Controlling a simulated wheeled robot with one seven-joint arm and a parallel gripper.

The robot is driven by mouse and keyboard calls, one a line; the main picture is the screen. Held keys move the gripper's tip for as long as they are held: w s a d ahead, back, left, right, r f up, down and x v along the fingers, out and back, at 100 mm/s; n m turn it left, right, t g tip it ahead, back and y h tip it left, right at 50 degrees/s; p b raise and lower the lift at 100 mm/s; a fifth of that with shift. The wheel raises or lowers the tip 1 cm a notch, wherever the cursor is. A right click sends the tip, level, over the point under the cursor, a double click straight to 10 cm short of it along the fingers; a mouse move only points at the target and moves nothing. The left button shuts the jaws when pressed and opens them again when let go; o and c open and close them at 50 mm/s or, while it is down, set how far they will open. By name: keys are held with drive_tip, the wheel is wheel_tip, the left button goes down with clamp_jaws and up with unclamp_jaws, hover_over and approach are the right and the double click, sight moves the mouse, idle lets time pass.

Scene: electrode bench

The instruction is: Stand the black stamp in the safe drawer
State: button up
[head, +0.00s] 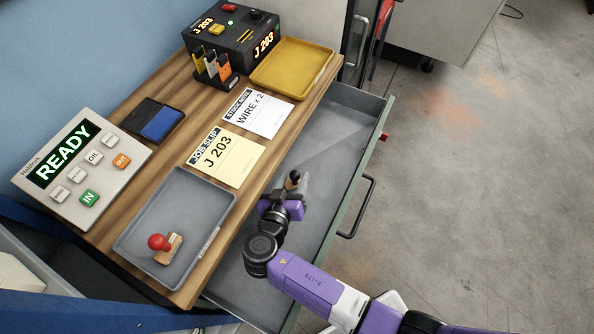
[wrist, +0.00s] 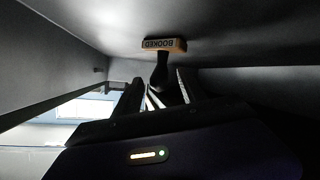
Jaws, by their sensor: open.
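The black stamp (head: 293,178) is inside the open grey drawer (head: 344,124) under the bench. In the wrist view the stamp (wrist: 164,45) shows a wooden base marked BOOKED, with its base against the grey drawer floor and its black handle towards my gripper. It looks upright. My gripper (head: 294,193) reaches down into the drawer at the stamp. In the wrist view my gripper (wrist: 158,90) is open, with its fingers on either side of the handle and gaps showing. The lower part of the handle is partly hidden by my gripper.
A red-knobbed stamp (head: 160,242) sits in the grey tray (head: 187,178) on the bench. A yellow tray (head: 291,68), paper slips, an ink pad (head: 160,120) and a READY panel (head: 50,200) are also there. The drawer's green front has a black handle (head: 366,208). Floor to the right is clear.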

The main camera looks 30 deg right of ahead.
drive_tip(key=v, duration=0.7)
drive_tip(key=shift+s+r+b, duration=0.1)
drive_tip(key=shift+b, duration=0.3)
